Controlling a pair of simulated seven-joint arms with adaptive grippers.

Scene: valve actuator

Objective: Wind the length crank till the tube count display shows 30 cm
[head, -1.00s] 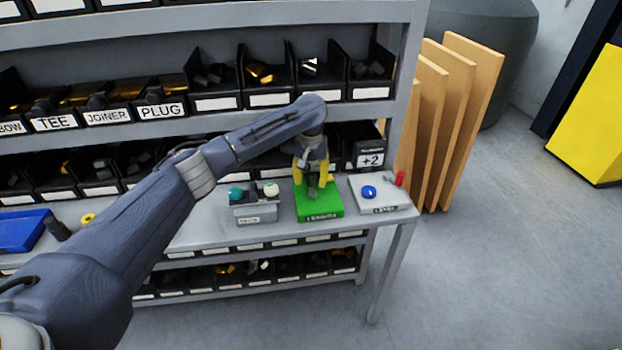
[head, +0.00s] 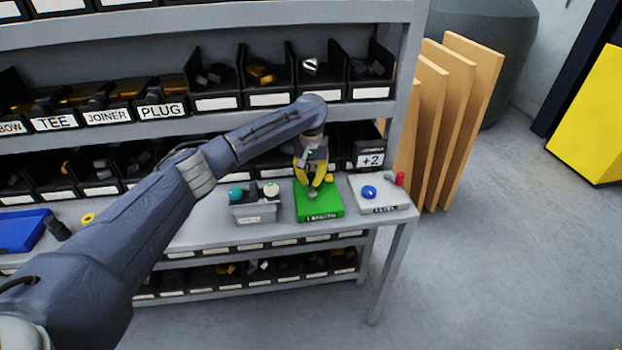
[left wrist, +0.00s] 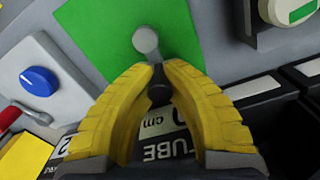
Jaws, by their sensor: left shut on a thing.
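The length crank stands on a green base (head: 320,212) on the bench; its grey end (head: 312,194) shows just below my fingers. In the left wrist view the crank is a grey round end (left wrist: 146,40) with a bar running between my fingers to a dark knob (left wrist: 159,92). My left gripper (head: 317,184) is shut on the crank, its yellow fingers (left wrist: 160,68) pointing down at it. The tube count display (left wrist: 165,135) is partly covered by the fingers; "TUBE", "cm" and a last digit 0 show, the full number is hidden. My right gripper is not in view.
A grey box (head: 255,212) with teal and white knobs stands left of the green base. A grey panel (head: 395,205) with a blue knob (head: 369,192) and a red lever (head: 400,178) stands right. A "+2" label (head: 371,161) is behind. Bins line the rack.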

